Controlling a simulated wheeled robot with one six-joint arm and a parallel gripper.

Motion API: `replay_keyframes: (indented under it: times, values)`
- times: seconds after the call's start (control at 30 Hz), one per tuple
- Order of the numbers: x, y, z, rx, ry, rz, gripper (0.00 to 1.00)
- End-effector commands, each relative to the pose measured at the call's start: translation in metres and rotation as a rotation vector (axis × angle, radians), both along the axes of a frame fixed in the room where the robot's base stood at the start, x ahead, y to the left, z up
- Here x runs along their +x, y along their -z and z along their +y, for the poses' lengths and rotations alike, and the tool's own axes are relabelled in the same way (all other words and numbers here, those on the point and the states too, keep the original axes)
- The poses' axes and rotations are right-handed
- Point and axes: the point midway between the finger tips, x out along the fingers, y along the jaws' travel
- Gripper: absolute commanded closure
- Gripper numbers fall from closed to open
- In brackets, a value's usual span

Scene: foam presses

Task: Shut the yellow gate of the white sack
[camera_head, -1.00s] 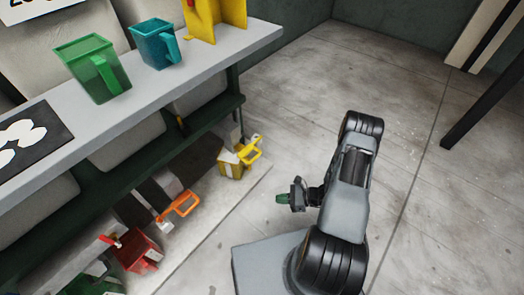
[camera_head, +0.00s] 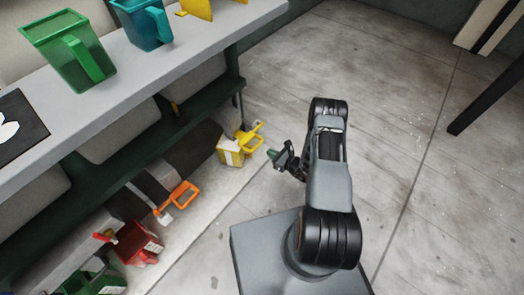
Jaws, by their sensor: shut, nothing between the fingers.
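A yellow gate (camera_head: 249,138) with a loop handle stands out from a yellow-and-white box-like part (camera_head: 231,152), low under the shelf near its right end. I cannot tell from this view how far it is open. Pale sacks lie in the rack, one of them (camera_head: 195,88) above and left of the yellow gate; which one the gate belongs to is unclear. My gripper (camera_head: 273,154) is shut and empty, with greenish tips pointing left. In the picture it is just right of and below the yellow handle, with a small gap.
An orange handle (camera_head: 183,194), a red box (camera_head: 137,243) and a green box (camera_head: 95,279) line the low front of the rack. Green (camera_head: 72,50) and teal (camera_head: 148,22) jugs stand on the grey shelf top (camera_head: 140,88). The floor (camera_head: 345,75) beyond my arm is clear.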

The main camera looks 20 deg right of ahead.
Motion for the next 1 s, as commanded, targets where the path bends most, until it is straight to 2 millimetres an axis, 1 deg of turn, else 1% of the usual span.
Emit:
replay_keyframes:
  times: [0.03, 0.2, 0.4, 0.7, 1.0]
  values:
    - [0.007, 0.004, 0.006, -0.001, -0.005, -0.002, 1.00]
    - [0.025, 0.008, 0.020, 0.000, -0.005, -0.002, 1.00]
    - [0.038, 0.010, 0.029, -0.001, -0.004, -0.001, 1.00]
    - [0.041, 0.010, 0.032, 0.000, -0.003, 0.000, 1.00]
    - [0.044, 0.010, 0.029, 0.001, 0.005, -0.001, 1.00]
